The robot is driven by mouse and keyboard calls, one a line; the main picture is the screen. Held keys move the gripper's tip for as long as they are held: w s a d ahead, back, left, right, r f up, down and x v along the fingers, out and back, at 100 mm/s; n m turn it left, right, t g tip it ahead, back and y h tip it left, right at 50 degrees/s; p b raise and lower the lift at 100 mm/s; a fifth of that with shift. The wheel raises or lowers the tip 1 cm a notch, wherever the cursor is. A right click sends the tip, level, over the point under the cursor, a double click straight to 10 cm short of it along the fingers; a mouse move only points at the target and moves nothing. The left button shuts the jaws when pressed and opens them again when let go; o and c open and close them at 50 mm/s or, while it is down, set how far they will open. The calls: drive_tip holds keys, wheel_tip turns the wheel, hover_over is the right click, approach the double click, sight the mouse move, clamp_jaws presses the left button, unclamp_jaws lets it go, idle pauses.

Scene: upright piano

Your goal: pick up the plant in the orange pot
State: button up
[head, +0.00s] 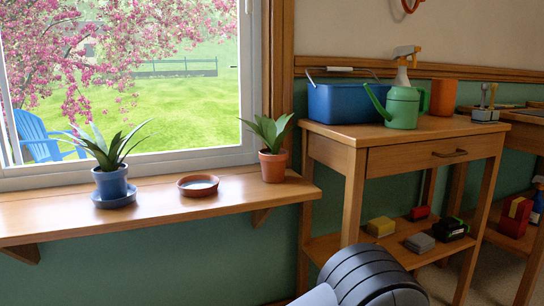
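The plant (268,131) with broad green leaves stands upright in an orange terracotta pot (273,166). It is near the right end of the wooden window shelf (240,198), close to the window frame. Part of my own arm, dark and ribbed with a light grey section, shows at the bottom centre, well below and apart from the pot. My gripper's fingers are not in this view.
A spiky plant in a blue pot (111,183) and an orange saucer (198,186) share the shelf. Small boxes lie below.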

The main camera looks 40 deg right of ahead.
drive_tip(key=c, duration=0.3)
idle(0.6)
